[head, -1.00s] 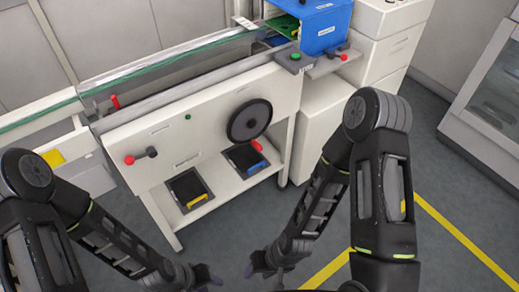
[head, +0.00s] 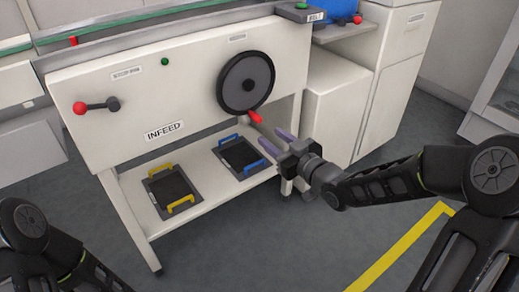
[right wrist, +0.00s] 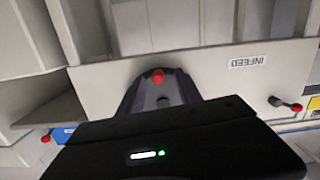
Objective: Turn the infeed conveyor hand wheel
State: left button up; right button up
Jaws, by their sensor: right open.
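The hand wheel (head: 245,82) is a dark disc on the front of the white panel, with a red handle (head: 255,117) at its lower edge. My right gripper (head: 275,141) is open and empty, its purple fingers just below and right of the handle, apart from it. The right wrist view is upside down; it shows the red handle (right wrist: 158,76) and part of the wheel (right wrist: 163,97), the rest hidden behind the dark gripper body. My left arm enters at lower left; its gripper is out of view.
An INFEED label (head: 164,130) and a red-knobbed lever (head: 95,106) are on the panel's left. A shelf below holds a yellow-handled tray (head: 172,189) and a blue-handled tray (head: 243,156). A white cabinet (head: 335,110) stands right of the panel. The floor in front is clear.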

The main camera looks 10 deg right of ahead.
aim_at(259, 118)
pick_arm(q)
notch_tip(259, 118, down, 3)
jog(key=shift+w+a+r+b, duration=0.1)
jog(key=shift+w+r+b, duration=0.1)
jog(key=shift+b, duration=0.3)
pick_arm(e)
jog(key=shift+d+r+n+t+y, duration=0.2)
jog(key=shift+r+n, duration=0.15)
jog(key=shift+r, duration=0.05)
jog(key=shift+d+r+n+t+y, duration=0.15)
jog(key=shift+r+n+t+y, duration=0.05)
jog(key=shift+r+n, duration=0.2)
jog(key=shift+w, duration=0.1)
jog(key=b+x, duration=0.2)
jog(key=x, duration=0.5)
jog(key=shift+f, duration=0.15)
jog(key=shift+w+a, duration=0.1)
jog(key=shift+w, duration=0.25)
pick_arm(q)
notch_tip(259, 118, down, 2)
jog(key=shift+w+f, duration=0.15)
jog(key=shift+f, duration=0.1)
pick_arm(e)
jog(key=shift+c, duration=0.4)
grip_shut()
